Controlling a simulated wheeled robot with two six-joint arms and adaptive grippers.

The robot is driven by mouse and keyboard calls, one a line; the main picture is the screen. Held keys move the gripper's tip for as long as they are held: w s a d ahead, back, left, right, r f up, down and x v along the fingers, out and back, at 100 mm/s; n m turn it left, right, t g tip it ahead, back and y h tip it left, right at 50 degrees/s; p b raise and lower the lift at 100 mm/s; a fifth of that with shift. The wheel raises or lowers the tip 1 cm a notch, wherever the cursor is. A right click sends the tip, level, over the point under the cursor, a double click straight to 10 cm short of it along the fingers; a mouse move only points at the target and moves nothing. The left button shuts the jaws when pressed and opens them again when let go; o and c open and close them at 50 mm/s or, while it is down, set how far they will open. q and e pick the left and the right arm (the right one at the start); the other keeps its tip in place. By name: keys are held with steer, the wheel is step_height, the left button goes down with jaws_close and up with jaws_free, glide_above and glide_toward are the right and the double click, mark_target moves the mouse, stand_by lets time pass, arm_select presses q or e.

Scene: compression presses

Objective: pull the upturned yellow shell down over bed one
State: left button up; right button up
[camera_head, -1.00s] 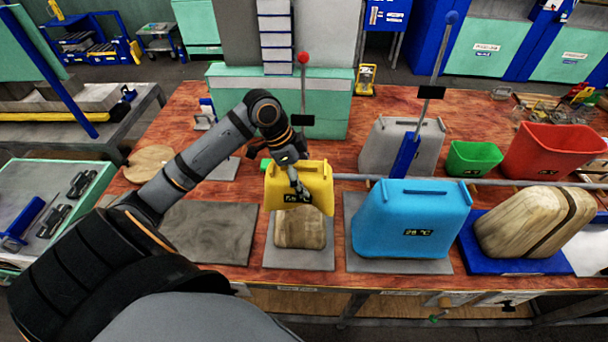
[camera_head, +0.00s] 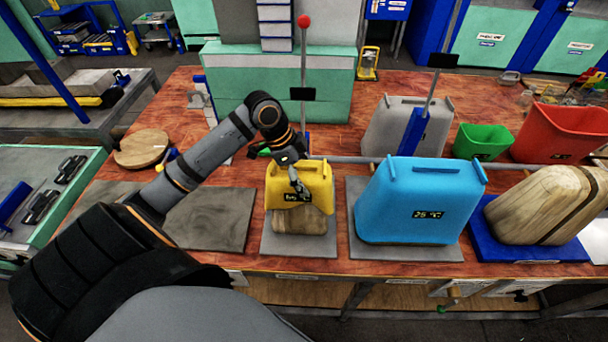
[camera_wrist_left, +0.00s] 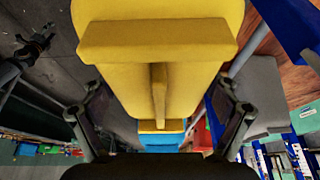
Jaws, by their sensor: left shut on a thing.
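The yellow shell (camera_head: 318,180) has a ridge along its top and a small dark display on its front. It sits over the upper part of a rounded wooden block (camera_head: 312,222), whose lower front still shows. The block stands on a grey plate (camera_head: 275,246). My left gripper (camera_head: 298,186) reaches in from the left and is shut on the shell at its front. In the left wrist view the yellow shell (camera_wrist_left: 155,85) fills the middle, with a bar and rib between the two fingers (camera_wrist_left: 160,112). My right gripper is out of view.
A blue shell (camera_head: 420,205) stands close to the right, with a grey shell (camera_head: 385,128) behind it. A metal rail (camera_head: 345,160) runs behind the yellow shell. An upright lever with a red knob (camera_head: 304,21) rises behind. An empty grey plate (camera_head: 215,220) lies left.

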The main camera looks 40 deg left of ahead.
arm_select(q)
step_height(320, 180, down, 7)
steer(key=b, duration=0.6)
steer(key=shift+f+b, duration=0.1)
steer(key=shift+b, duration=0.2)
steer(key=shift+f, duration=0.6)
steer(key=shift+f+b, duration=0.3)
steer(key=shift+f, duration=0.25)
steer(key=o, duration=1.4)
steer(key=shift+c, duration=0.2)
steer(key=v, duration=0.6)
steer(key=shift+a+r, duration=0.1)
steer(key=shift+a, duration=0.05)
steer(key=shift+s+r, duration=0.15)
steer(key=shift+r, duration=0.45)
